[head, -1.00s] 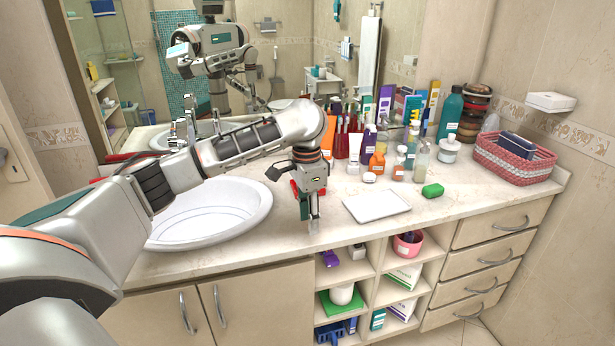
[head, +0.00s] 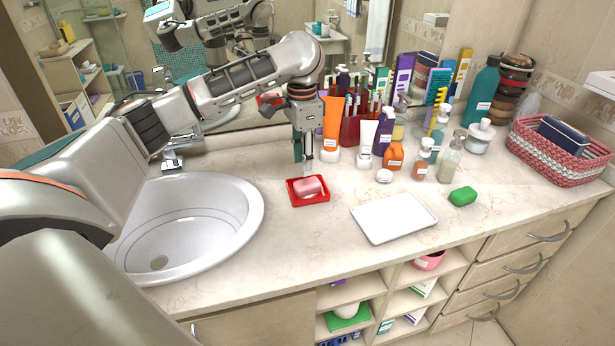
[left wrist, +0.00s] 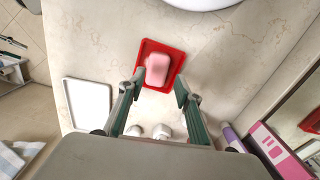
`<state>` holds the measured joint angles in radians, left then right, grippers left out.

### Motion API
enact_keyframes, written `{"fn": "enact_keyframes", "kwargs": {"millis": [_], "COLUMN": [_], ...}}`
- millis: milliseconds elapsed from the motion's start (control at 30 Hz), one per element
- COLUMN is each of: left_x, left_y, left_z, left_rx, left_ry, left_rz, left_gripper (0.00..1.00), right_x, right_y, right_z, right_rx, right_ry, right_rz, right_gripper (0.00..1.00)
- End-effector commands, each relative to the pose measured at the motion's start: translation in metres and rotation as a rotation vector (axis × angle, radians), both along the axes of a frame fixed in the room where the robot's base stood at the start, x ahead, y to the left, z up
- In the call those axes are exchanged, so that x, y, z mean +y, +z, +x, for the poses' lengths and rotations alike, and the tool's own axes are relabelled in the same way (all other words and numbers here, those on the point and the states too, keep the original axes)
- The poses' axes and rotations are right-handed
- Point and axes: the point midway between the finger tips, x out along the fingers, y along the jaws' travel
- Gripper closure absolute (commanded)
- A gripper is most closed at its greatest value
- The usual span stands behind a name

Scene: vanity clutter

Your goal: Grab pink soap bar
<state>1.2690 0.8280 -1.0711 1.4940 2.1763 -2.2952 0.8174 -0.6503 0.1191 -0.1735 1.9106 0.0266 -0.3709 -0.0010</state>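The pink soap bar (head: 307,187) lies in a small red square dish (head: 293,201) on the counter, right of the sink. In the left wrist view the soap (left wrist: 157,68) sits in the red dish (left wrist: 148,46), just beyond my fingertips. My left gripper (head: 303,166) points down behind the dish in the head view. In the left wrist view its two fingers (left wrist: 160,85) are spread apart with nothing between them. The soap is not touched. My right gripper is not in view.
A white tray (head: 394,218) lies right of the dish, with a green soap bar (head: 463,196) beyond it. An orange tube (head: 332,122) and several bottles crowd close behind my gripper. The sink (head: 185,225) is on the left. Counter in front of the dish is clear.

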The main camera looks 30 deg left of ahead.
Motion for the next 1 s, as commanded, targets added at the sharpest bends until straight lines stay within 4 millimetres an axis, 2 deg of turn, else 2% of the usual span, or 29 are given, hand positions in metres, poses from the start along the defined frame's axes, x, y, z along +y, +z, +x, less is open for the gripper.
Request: {"fn": "enact_keyframes", "kwargs": {"millis": [367,667,967,1000], "left_x": [-0.004,-0.009,-0.008,-0.008], "left_y": [-0.034,-0.073,-0.078,-0.078], "left_z": [0.002,0.008,0.008,0.008], "left_rx": [0.003,0.003,0.001,0.001], "left_ry": [-0.002,0.000,0.000,0.000], "left_rz": [-0.003,-0.003,-0.001,-0.001], "left_gripper": [0.66,0.66,0.66,0.69], "right_x": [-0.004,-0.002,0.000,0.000], "right_y": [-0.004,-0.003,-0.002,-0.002], "right_z": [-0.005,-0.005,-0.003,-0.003], "right_rx": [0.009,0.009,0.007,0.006], "right_ry": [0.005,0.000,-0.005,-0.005], "right_rz": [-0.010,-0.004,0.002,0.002], "right_gripper": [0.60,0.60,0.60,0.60]}}
